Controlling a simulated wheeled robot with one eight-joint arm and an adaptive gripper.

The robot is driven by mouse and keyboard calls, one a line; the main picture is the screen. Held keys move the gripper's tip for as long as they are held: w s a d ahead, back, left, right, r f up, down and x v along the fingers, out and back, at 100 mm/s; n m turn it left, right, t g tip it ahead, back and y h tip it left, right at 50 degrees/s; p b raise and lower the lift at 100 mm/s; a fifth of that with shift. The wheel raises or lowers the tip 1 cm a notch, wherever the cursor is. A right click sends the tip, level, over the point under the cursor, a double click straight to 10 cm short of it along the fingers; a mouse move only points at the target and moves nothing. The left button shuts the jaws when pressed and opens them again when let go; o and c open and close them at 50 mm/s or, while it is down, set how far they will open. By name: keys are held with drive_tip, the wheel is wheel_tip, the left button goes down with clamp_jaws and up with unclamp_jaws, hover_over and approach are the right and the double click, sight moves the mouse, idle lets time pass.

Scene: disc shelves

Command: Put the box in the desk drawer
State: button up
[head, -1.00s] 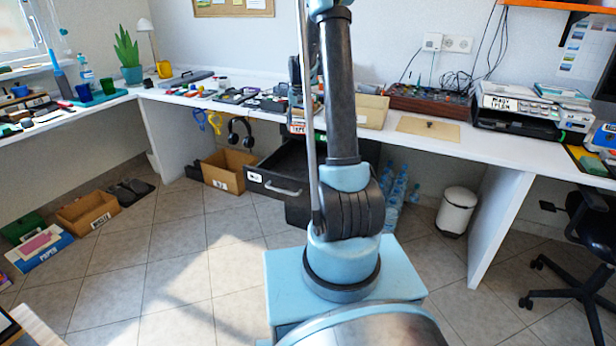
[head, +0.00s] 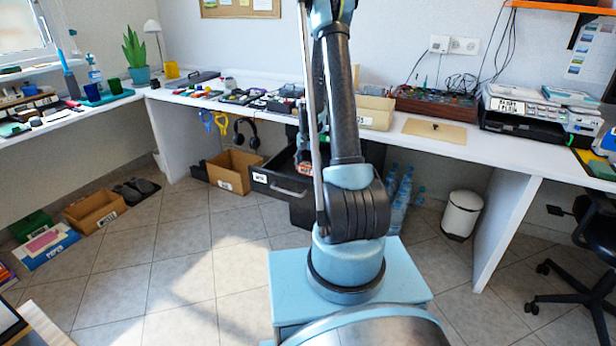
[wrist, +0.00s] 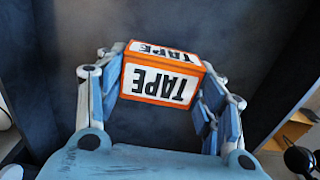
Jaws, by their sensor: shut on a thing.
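The box (wrist: 160,84) is orange and white with the word TAPE on it. In the wrist view it sits between the two fingers of my gripper (wrist: 163,72), which is shut on it. Dark drawer surfaces surround it there. In the head view the desk drawer (head: 276,189) is dark, pulled out under the desk, with a light handle and a white label. My gripper (head: 303,148) points down over the drawer there, and my arm partly hides it. The box is small and mostly hidden in the head view, so I cannot tell its exact height over the drawer floor.
The white desk (head: 465,148) holds many small items, a cardboard box (head: 374,112) and a printer (head: 530,112). Beneath it are an open carton (head: 232,170), headphones (head: 246,133), water bottles (head: 399,205) and a white bin (head: 461,214).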

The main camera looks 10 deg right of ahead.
sight(308, 174)
drive_tip(key=shift+f, duration=2.25)
drive_tip(key=o, duration=1)
drive_tip(key=shift+o, duration=0.2)
